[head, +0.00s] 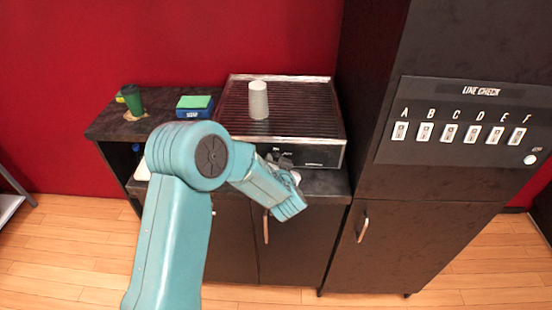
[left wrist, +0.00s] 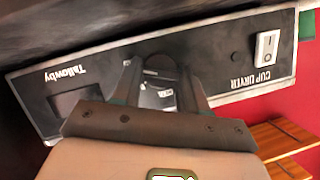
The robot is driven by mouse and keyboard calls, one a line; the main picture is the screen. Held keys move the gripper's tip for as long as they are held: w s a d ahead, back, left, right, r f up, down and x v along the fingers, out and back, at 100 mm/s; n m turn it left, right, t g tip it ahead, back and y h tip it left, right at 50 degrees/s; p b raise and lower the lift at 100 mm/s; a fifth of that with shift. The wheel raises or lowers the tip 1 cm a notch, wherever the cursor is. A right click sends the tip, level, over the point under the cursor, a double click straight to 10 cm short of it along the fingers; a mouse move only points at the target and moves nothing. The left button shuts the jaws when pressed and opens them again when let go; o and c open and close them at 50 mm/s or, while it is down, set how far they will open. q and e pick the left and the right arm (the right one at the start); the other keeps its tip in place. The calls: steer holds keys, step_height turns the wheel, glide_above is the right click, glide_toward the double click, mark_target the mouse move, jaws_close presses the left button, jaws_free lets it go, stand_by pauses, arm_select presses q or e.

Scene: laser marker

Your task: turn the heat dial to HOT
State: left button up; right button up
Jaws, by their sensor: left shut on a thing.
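The heat dial (left wrist: 160,66) is a dark round knob on the black front panel of the cup dryer (head: 325,153), in the left wrist view, where the panel appears upside down. My left gripper (left wrist: 159,82) is shut on the dial, one finger on each side. White print shows between the fingers, but I cannot read it or tell where the dial points. In the head view my left gripper (head: 280,158) is at the panel, and my arm and wrist hide the dial there.
A white rocker switch (left wrist: 267,47) sits beside the "CUP DRYER" lettering. A grey cup (head: 259,100) stands on the dryer's slatted top. A green cup (head: 133,99) and a sponge (head: 194,103) are on the left counter. A dark cabinet with a switch panel (head: 465,125) stands right.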

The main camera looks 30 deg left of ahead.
arm_select(q)
steer(key=shift+w+r+m+y, duration=0.1)
steer(key=shift+m+y, duration=0.2)
steer(key=shift+m, duration=0.1)
steer(key=shift+p, duration=0.3)
steer(key=o, duration=1.1)
steer(key=shift+c, duration=0.2)
steer(key=b+v, duration=0.2)
steer(key=v, duration=1.4)
steer(key=shift+d, duration=0.2)
